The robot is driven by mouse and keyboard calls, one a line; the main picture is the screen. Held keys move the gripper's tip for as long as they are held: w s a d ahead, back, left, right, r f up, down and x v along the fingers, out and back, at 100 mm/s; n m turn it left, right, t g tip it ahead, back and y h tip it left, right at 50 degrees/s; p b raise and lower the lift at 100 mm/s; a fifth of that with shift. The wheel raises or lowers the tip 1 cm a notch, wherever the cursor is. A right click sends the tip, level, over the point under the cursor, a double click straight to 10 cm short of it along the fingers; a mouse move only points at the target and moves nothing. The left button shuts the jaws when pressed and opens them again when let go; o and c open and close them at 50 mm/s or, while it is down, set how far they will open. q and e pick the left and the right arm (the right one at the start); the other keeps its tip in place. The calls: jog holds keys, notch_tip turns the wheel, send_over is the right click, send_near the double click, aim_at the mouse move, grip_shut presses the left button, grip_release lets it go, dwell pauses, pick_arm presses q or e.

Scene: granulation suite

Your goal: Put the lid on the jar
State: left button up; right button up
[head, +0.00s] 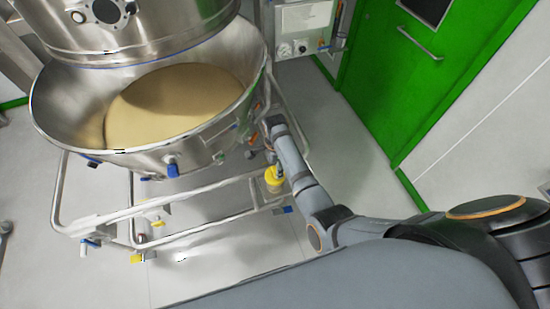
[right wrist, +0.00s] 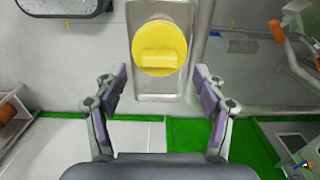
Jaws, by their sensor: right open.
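A round yellow piece with a raised bar across it, which looks like the lid (right wrist: 160,30), shows in the right wrist view. It lies over a pale metal panel, ahead of and between my fingertips, and nothing grips it. My right gripper (right wrist: 160,76) is open and empty, with one finger on each side. In the head view my right arm reaches up beside the big steel vessel, and its gripper end (head: 274,122) is small and partly hidden there. I cannot make out the jar in either view. My left gripper is not in view.
A wide steel vessel (head: 60,105) with tan powder (head: 180,100) stands at left on a tubular frame (head: 200,190) with yellow-marked feet. My right arm is close to the frame. A green door (head: 400,80) is at right. Grey floor (head: 345,140) lies clear between them.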

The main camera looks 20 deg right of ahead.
notch_tip(320, 180, up, 8)
jog(key=shift+f, duration=0.15)
dwell(0.6)
